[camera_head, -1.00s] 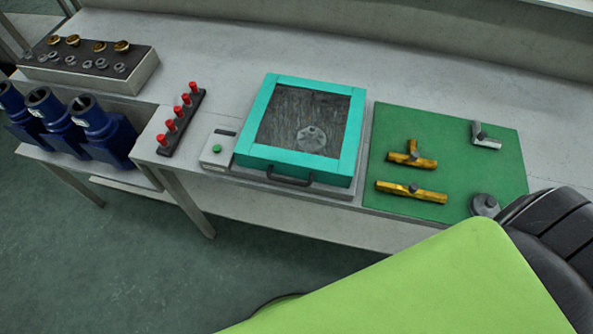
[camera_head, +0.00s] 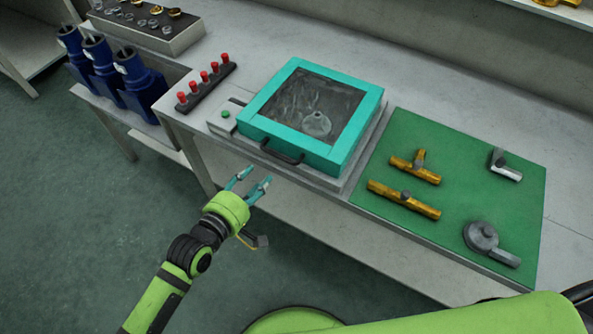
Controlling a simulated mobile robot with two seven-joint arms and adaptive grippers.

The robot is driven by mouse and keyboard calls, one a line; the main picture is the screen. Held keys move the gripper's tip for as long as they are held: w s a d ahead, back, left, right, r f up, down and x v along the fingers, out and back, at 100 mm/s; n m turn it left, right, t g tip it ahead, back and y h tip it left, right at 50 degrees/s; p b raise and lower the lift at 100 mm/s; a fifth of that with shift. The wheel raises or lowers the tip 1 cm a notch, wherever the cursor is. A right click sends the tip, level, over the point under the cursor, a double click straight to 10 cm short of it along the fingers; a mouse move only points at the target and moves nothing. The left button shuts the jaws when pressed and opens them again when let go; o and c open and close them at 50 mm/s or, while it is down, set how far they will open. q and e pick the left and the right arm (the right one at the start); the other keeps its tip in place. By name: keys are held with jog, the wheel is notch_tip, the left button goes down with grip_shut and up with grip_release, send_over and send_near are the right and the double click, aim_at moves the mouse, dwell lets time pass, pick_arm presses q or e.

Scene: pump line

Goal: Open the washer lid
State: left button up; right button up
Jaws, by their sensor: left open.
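The washer (camera_head: 327,158) is a box with a teal-framed lid (camera_head: 369,117) and a dark see-through window, on the grey bench. The lid is down. A grey round part (camera_head: 316,124) shows dimly through the window. A dark handle (camera_head: 281,152) sticks out from the lid's front edge. My left gripper (camera_head: 251,183) is open and empty, in front of the bench edge, below and a little left of the handle and apart from it. Its teal fingers point up towards the washer. A green arm part of mine crosses the bottom right; my right gripper is not in view.
A small panel with a green button (camera_head: 225,114) sits left of the washer. A dark rack with red-topped pegs (camera_head: 207,82) and blue pump housings (camera_head: 114,72) stand further left. A green mat (camera_head: 454,176) with brass and grey parts lies to the right. The floor in front is clear.

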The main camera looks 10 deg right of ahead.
aim_at(279, 156)
pick_arm(q)
jog(key=shift+n+h, duration=0.3)
jog(key=shift+h, duration=0.2)
jog(key=w+d, duration=0.1)
jog(key=w+d+r, duration=0.1)
jog(key=w+d, duration=0.2)
jog(key=d, duration=0.1)
jog(key=shift+w+r+p, duration=0.15)
jog(key=shift+r+p, duration=0.2)
jog(key=shift+r, duration=0.05)
jog(key=shift+w+d+f, duration=0.1)
jog(key=shift+w+d, duration=0.2)
jog(key=shift+d, duration=0.05)
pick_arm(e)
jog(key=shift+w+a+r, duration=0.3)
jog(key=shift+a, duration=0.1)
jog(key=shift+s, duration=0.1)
pick_arm(q)
grip_shut()
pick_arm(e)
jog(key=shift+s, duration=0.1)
